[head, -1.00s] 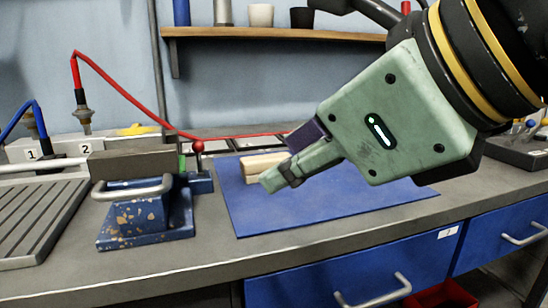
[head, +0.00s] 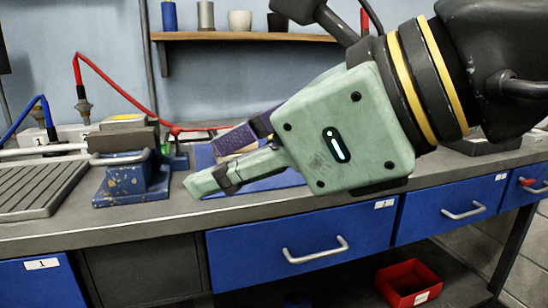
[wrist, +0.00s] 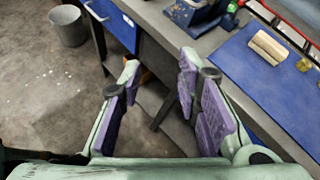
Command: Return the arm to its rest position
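My gripper (head: 212,162) is in front of the bench in the head view, tilted with its fingers pointing down and left. In the wrist view, its two purple-padded fingers (wrist: 158,88) are spread apart with nothing between them, over the floor and the bench's front side. My green gripper body and dark arm with yellow rings cover much of the blue mat (head: 204,158) in the head view. The mat also shows in the wrist view (wrist: 252,84), with light wooden pieces (wrist: 268,46) lying on it.
A blue clamp-like fixture (head: 130,187) and a ribbed grey tray (head: 38,190) stand on the bench at left. Blue drawers (head: 300,245) run below the bench front. A red bin (head: 408,284) is low at right. A grey bucket (wrist: 68,26) stands on open floor.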

